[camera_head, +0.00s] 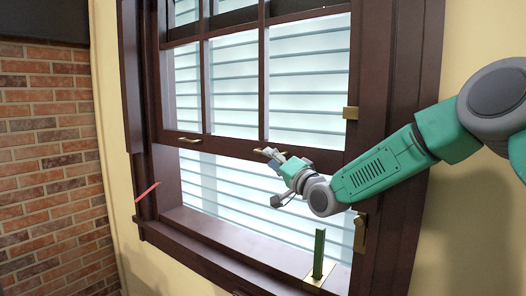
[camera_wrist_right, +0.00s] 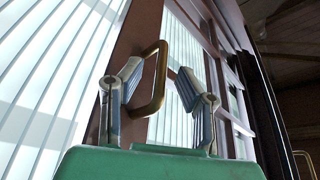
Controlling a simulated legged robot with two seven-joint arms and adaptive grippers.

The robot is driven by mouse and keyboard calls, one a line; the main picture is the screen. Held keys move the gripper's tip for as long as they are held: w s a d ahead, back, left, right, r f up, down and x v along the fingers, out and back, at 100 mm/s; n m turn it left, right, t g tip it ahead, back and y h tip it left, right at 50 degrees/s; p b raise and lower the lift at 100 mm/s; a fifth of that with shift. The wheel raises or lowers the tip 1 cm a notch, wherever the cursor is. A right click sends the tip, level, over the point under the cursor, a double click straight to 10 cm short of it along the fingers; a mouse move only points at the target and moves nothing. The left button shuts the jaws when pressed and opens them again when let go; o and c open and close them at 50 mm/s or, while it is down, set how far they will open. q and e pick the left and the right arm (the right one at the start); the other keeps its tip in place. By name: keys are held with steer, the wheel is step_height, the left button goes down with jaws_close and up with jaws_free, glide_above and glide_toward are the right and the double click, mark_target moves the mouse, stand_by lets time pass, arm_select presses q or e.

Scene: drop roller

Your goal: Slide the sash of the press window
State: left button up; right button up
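The window sash (camera_head: 225,145) is a dark brown wooden frame with several panes. It stands partly raised, with an open gap below its bottom rail. Two brass handles sit on that rail, a left one (camera_head: 189,140) and a right one (camera_head: 268,153). My right gripper (camera_head: 274,158) is at the right handle. In the right wrist view the gripper's fingers (camera_wrist_right: 162,92) are apart, with the brass handle loop (camera_wrist_right: 159,78) between them, close to the left finger. I cannot tell whether they touch. My left gripper is not in view.
A green upright stick (camera_head: 319,253) stands on a brass plate at the right of the sill (camera_head: 225,262). A red stick (camera_head: 147,192) juts from the left frame. A brass latch (camera_head: 360,232) is on the right jamb. A brick wall (camera_head: 50,170) is at left.

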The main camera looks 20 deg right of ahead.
steer(key=shift+p+x, duration=0.35)
steer(key=shift+x, duration=1.55)
steer(key=shift+c, duration=0.5)
jaws_close()
step_height(320, 180, down, 16)
steer(key=b, duration=1.1)
steer(key=shift+f, duration=0.25)
steer(key=shift+o, duration=0.5)
jaws_free()
